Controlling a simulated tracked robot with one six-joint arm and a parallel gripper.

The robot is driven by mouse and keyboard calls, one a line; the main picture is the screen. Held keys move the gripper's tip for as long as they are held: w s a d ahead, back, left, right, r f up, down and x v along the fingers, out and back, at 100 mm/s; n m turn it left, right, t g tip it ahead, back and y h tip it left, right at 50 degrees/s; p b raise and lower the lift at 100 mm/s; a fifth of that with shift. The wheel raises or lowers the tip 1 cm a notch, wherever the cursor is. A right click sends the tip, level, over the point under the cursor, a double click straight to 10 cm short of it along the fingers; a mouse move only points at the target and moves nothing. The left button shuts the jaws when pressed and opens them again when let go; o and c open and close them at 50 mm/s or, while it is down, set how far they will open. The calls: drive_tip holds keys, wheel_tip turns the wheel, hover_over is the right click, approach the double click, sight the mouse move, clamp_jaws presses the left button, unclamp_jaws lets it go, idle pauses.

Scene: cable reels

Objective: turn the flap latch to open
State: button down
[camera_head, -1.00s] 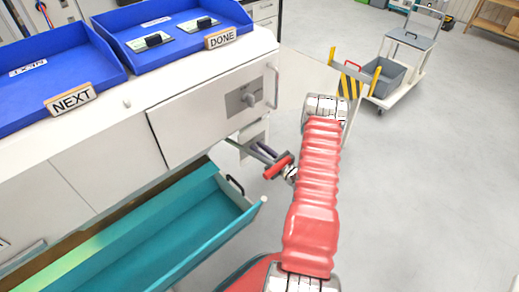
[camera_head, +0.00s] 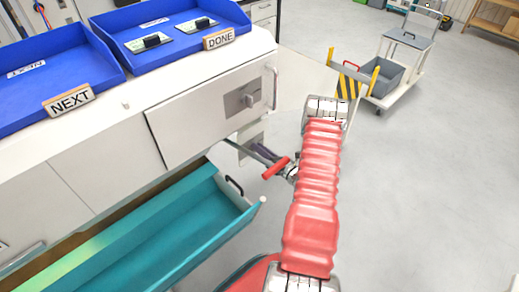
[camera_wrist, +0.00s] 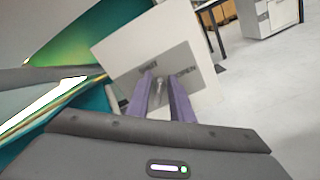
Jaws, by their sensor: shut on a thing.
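The flap latch (camera_wrist: 160,88) is a small light-grey knob on a grey plate (camera_wrist: 181,62) with lettering. "OPEN" is readable at the plate's right; the left word is too blurred to be sure of. The plate sits on a white panel (camera_wrist: 118,45), tilted in the wrist view. My gripper (camera_wrist: 162,86) has its two purple fingers either side of the knob, shut on it. In the head view my gripper (camera_head: 262,151) reaches in below the cabinet's upper door, beside a small pale panel (camera_head: 253,131). The knob is hidden there.
An open teal drawer (camera_head: 190,222) lies left of my gripper. Above is a white door (camera_head: 195,118) with its own grey knob plate (camera_head: 242,99). Blue trays (camera_head: 115,62) stand on top. A trolley (camera_head: 405,82) stands beyond; the floor at right is clear.

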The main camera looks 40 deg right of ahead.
drive_tip(key=shift+d+f+m, duration=0.1)
drive_tip(key=shift+f+m, duration=0.25)
drive_tip(key=shift+m, duration=1.45)
drive_tip(key=shift+a+f+m, duration=0.1)
drive_tip(key=shift+f+m, duration=0.2)
drive_tip(key=shift+m, duration=1.5)
drive_tip(key=shift+d+f+m, duration=0.1)
drive_tip(key=shift+f+m, duration=0.25)
drive_tip(key=shift+m, duration=1.45)
drive_tip(key=c, duration=1.9)
unclamp_jaws()
drive_tip(key=shift+o, duration=0.3)
drive_tip(key=shift+d+r, duration=0.1)
drive_tip(key=shift+d, duration=0.15)
drive_tip(key=shift+s+r, duration=0.1)
drive_tip(key=shift+s, duration=0.05)
